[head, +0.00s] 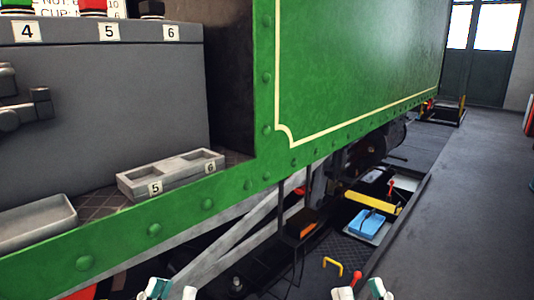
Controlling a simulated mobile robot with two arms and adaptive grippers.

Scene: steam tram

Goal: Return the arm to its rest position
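My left gripper (172,290) shows only its fingertips at the bottom edge of the head view, left of centre. The tips stand apart with nothing visible between them. My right gripper (361,290) shows at the bottom edge, right of centre, also with its tips apart and nothing seen between them. Both arms are otherwise out of view below the picture.
The green tram side (350,70) fills the middle. A grey two-part tray (172,176) marked 5 and 6 sits on the ledge at left. A blue object (367,222) and yellow bar (372,203) lie low beside the tram. Grey floor (475,200) is clear at right.

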